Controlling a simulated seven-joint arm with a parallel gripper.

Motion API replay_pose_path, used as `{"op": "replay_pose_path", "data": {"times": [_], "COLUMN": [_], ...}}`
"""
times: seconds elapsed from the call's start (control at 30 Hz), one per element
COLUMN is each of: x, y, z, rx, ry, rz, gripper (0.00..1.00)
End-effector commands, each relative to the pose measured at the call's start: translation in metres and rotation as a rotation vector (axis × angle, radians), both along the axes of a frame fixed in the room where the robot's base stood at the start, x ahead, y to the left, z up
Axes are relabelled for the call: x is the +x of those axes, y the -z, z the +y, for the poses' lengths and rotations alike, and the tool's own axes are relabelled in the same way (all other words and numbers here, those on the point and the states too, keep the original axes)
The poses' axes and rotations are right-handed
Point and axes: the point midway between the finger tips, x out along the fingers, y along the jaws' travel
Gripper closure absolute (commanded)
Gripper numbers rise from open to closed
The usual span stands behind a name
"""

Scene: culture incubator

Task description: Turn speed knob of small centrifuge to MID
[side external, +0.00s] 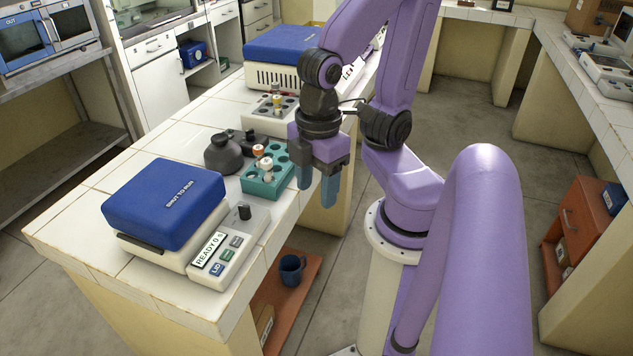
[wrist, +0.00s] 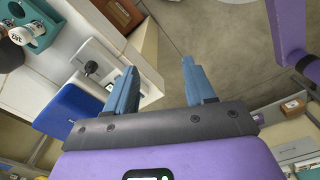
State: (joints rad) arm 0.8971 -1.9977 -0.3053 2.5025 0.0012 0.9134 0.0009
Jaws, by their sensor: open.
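The small centrifuge (side external: 165,205) stands at the front left of the white-tiled bench, its blue lid shut and marked "SHUT TO RUN". Its panel has a "READY" display (side external: 209,249), several buttons and a black speed knob (side external: 244,212). The knob's pointer and speed marks are too small to read. In the wrist view the knob (wrist: 91,67) shows left of my fingers, above the blue lid (wrist: 67,108). My gripper (side external: 317,190) is open and empty, with blue fingers pointing down beside the bench's right edge, apart from the knob. The fingers also show in the wrist view (wrist: 159,68).
A grey rack (side external: 258,122) and another blue-lidded device (side external: 285,45) stand farther back. A mug (side external: 291,270) sits on a lower shelf.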

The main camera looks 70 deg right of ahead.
Motion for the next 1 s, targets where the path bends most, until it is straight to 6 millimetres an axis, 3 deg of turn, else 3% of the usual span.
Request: {"op": "replay_pose_path", "data": {"times": [0.03,0.17,0.37,0.7,1.0], "x": [0.000,0.007,0.045,0.121,0.155], "y": [0.000,0.002,0.013,0.043,0.064], "z": [0.000,0.003,0.024,0.076,0.108], "rx": [-0.001,-0.033,-0.219,-0.626,-0.846], "ry": [0.000,-0.024,-0.168,-0.489,-0.662], "rz": [0.000,0.001,0.002,0.046,0.091], "gripper": [0.59,1.00,1.00,1.00,1.00]}}
